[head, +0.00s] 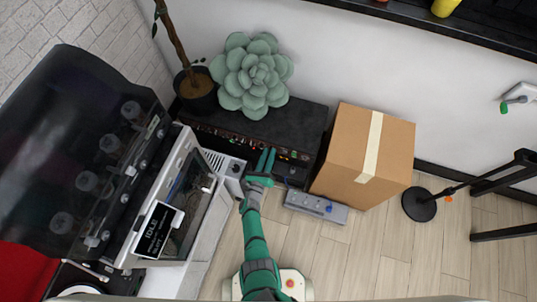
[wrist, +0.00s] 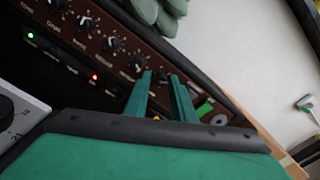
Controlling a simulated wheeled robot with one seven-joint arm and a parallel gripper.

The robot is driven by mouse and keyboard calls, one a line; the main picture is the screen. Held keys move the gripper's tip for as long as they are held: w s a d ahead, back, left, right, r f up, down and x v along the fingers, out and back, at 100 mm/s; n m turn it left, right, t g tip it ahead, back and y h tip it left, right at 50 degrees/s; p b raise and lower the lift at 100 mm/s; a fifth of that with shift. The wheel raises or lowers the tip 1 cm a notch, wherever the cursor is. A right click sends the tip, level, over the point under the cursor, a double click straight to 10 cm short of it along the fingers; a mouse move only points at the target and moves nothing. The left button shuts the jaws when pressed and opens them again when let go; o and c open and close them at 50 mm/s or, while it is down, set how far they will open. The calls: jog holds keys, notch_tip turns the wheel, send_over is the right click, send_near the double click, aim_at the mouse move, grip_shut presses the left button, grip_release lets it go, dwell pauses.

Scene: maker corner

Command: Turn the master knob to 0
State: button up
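A black amplifier (head: 290,118) with a brown front panel stands on the floor against the wall. In the wrist view, its panel (wrist: 72,28) carries a row of dark knobs with pale pointers, including one knob (wrist: 111,45) near the middle and another (wrist: 137,65) just left of my fingertips. The labels are too small to tell which knob is the master. My gripper (head: 266,159) is in front of the panel's right part. In the wrist view, my gripper (wrist: 163,77) has its two green fingers apart, with nothing visible held between them. The fingers hide part of the panel.
A green light (wrist: 30,35) and a red light (wrist: 95,77) glow below the knobs. A large succulent (head: 252,75) sits on the amplifier. A cardboard box (head: 350,150) and a grey pedal unit (head: 316,207) stand to the right. A white machine (head: 200,215) stands left.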

grip_shut()
